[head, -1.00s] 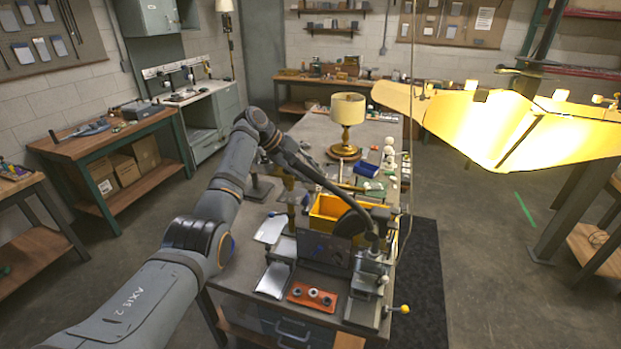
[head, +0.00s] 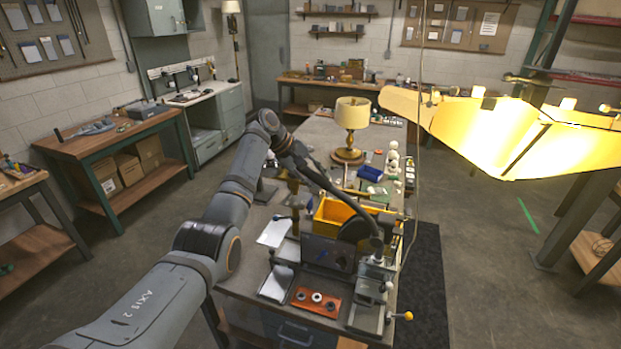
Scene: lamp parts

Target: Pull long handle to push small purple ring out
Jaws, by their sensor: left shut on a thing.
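My left arm reaches over the bench from the left. My left gripper (head: 301,166) is small and dark here and is shut at the upper end of a long, dark, slanting handle (head: 342,199). The handle runs down to the right to a grey press-like fixture (head: 371,292) at the bench's front right corner. The contact between fingers and handle is too small to see clearly. An orange tray (head: 331,306) with small dark and pale rings lies left of the fixture. I cannot make out the small purple ring. My right gripper is not in view.
A dark upright panel (head: 327,253) stands behind the orange tray, with a yellow bin (head: 337,215) behind it. A yellow-shaded lamp (head: 352,115) stands farther back. A yellow knob (head: 408,316) sticks out past the bench's right edge. Large glowing yellow panels (head: 500,130) hang at right.

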